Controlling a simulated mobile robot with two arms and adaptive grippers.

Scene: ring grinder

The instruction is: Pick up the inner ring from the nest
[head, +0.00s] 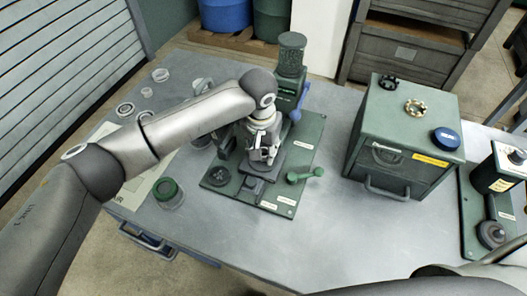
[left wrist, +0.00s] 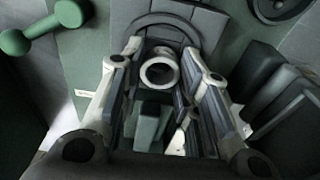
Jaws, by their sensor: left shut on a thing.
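My left gripper (head: 264,155) points down over the green base plate (head: 300,150) of the grinder. In the left wrist view its two fingers (left wrist: 158,66) stand on either side of a small pale ring (left wrist: 146,72), and are shut on it. The ring's open bore faces the camera. A dark curved rim (left wrist: 165,20) lies just beyond the ring. I cannot tell whether the ring still touches what is under it. In the head view the gripper hides the ring and the spot below. My right gripper is out of view.
The green grinder column (head: 291,60) stands close behind the gripper. A green handle (head: 305,175) and a dark round dish (head: 219,176) flank it. A green-lidded jar (head: 168,192) stands front left. A green cabinet (head: 400,130) stands right, with clear table in front.

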